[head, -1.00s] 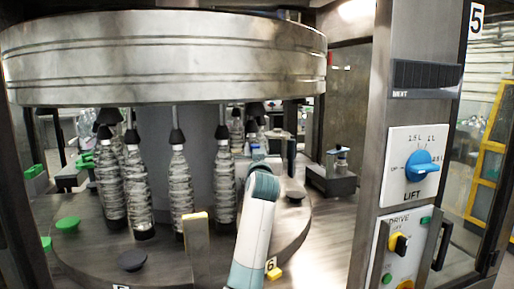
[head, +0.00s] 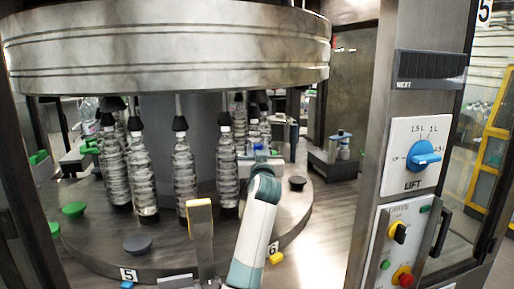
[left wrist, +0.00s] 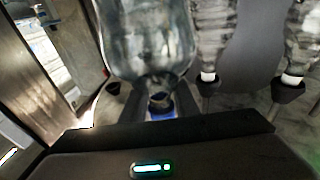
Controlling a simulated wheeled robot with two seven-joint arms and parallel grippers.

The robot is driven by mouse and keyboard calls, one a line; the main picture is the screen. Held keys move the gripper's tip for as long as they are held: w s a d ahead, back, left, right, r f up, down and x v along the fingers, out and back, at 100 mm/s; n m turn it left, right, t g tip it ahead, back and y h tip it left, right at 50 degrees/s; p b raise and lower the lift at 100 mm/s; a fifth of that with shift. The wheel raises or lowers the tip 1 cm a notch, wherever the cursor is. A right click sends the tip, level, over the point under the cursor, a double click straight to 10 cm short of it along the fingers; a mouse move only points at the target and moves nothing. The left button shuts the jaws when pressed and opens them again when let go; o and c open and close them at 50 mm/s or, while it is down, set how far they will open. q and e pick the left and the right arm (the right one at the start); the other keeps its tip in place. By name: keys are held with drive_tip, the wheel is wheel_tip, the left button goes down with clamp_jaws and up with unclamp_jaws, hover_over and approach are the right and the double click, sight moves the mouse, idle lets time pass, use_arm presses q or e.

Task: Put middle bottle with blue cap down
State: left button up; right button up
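A clear bottle (left wrist: 150,40) fills the upper middle of the left wrist view, its neck towards my left gripper. A blue part (left wrist: 160,113) shows at its neck; I cannot tell whether it is a cap. In the head view my left arm reaches in from the bottom to the carousel, and my left gripper (head: 260,158) is small, at the right of the bottle row. Its fingers cannot be made out, so whether it grips the bottle is unclear. My right gripper is not in view.
The large metal drum (head: 165,50) hangs over the bottles. A post with a yellow top (head: 201,225) stands in front. The control panel (head: 414,155) with blue lift knob is at right.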

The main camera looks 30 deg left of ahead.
use_arm(q)
drive_tip(key=shift+o, duration=1.3)
drive_tip(key=shift+s+r, duration=0.1)
drive_tip(key=shift+s, duration=0.05)
drive_tip(key=shift+s+d+f+b, duration=0.25)
drive_tip(key=shift+s+d+b, duration=0.05)
drive_tip(key=shift+d, duration=0.05)
drive_tip(key=b+v, duration=0.4)
drive_tip(key=v, duration=0.7)
drive_tip(key=shift+r, duration=0.1)
drive_tip(key=shift+o, duration=0.5)
